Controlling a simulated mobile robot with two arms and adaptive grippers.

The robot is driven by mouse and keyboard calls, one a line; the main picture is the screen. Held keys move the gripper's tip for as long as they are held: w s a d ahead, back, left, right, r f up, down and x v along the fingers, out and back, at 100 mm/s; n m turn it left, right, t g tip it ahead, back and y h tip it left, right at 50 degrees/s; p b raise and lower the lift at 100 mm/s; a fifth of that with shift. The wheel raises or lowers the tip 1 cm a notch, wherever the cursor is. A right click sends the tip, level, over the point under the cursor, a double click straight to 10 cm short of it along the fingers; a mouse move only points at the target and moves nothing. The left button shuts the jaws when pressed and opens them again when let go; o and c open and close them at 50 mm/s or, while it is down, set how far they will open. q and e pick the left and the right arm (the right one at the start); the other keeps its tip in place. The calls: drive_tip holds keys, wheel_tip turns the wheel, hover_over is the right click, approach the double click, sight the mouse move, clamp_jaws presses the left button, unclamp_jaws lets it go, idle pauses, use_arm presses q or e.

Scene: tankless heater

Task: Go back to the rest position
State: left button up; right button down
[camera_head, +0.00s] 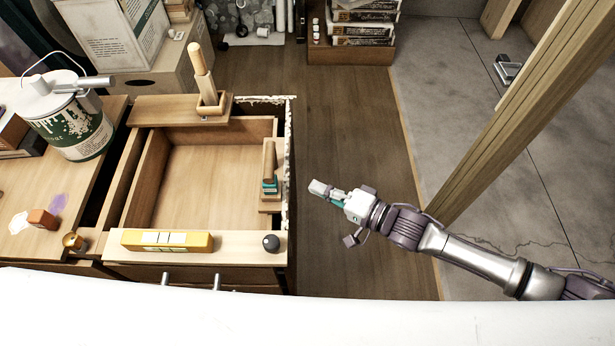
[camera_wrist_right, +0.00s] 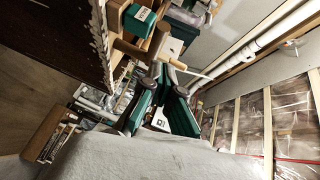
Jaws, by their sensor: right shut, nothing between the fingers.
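My right gripper (camera_head: 321,190) is in the head view, to the right of the open drawer unit and clear of it. Its arm reaches in from the lower right. It is shut and empty, and it also shows in the right wrist view (camera_wrist_right: 166,82). My left gripper is not in either view.
The wooden drawer unit (camera_head: 195,247) has an open, empty compartment (camera_head: 210,185). A yellow level (camera_head: 167,240) and a dark ball (camera_head: 271,243) lie on its front edge. A paint can (camera_head: 72,125) stands left. Floor (camera_head: 345,130) is clear between.

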drive_tip(key=w+d+f+n+t+h, duration=0.1)
drive_tip(key=w+d+f+h, duration=0.15)
drive_tip(key=d+f, duration=0.35)
drive_tip(key=w+d+f+t+h, duration=0.1)
drive_tip(key=d+f+t+h, duration=0.2)
drive_tip(key=f, duration=0.5)
drive_tip(key=s+d+f+n+g+h, duration=0.1)
drive_tip(key=s+d+f+g+h, duration=0.15)
drive_tip(key=d+f, duration=0.4)
drive_tip(key=s+d+f+n+g+h, duration=0.1)
drive_tip(key=s+d+f+h, duration=0.25)
drive_tip(key=f, duration=0.55)
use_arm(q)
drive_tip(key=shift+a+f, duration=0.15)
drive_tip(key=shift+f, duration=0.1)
use_arm(e)
drive_tip(key=s+d+f+n+g+h, duration=0.1)
drive_tip(key=s+f, duration=0.4)
drive_tip(key=s, duration=0.6)
drive_tip(key=s+d+f+n+g+h, duration=0.1)
drive_tip(key=s+f+g, duration=0.3)
drive_tip(key=s, duration=0.7)
drive_tip(key=s+d+f+n+g+h, duration=0.1)
drive_tip(key=s+f, duration=0.5)
drive_tip(key=s, duration=0.6)
drive_tip(key=shift+d+n+g, duration=0.3)
drive_tip(key=shift+d+g, duration=0.25)
drive_tip(key=shift+g, duration=0.2)
